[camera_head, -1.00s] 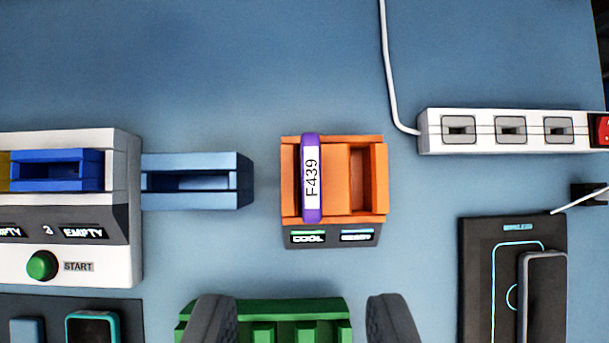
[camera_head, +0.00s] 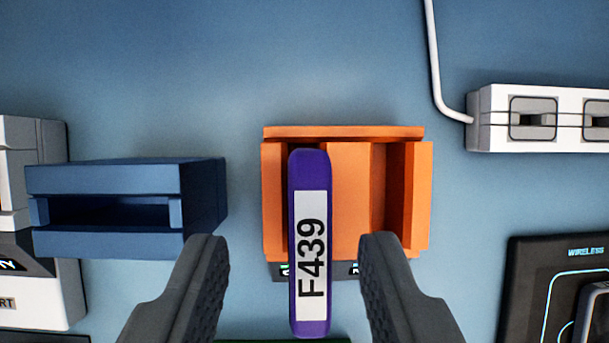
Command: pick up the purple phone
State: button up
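The purple phone (camera_head: 311,172) stands on edge in the left slot of the orange holder (camera_head: 349,205). A white label reading F439 runs along its edge facing me. My gripper (camera_head: 293,255) is open, with one finger on each side of the phone. Gaps show between the phone and both fingers, the right one somewhat narrower than the left. The holder's right slot is empty. The holder's front display is mostly hidden behind the phone and my right finger.
A blue open box (camera_head: 108,179) stands left of the holder, close to my left finger. A white power strip (camera_head: 491,121) with its cable is at the upper right. A black wireless pad (camera_head: 530,262) is at the lower right. The blue surface above the holder is clear.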

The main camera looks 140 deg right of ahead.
jog(key=shift+d+x, duration=0.2)
jog(key=shift+x, duration=1.15)
jog(key=shift+d+x, duration=0.2)
jog(key=shift+x, duration=1.15)
jog(key=shift+s, duration=0.1)
grip_shut()
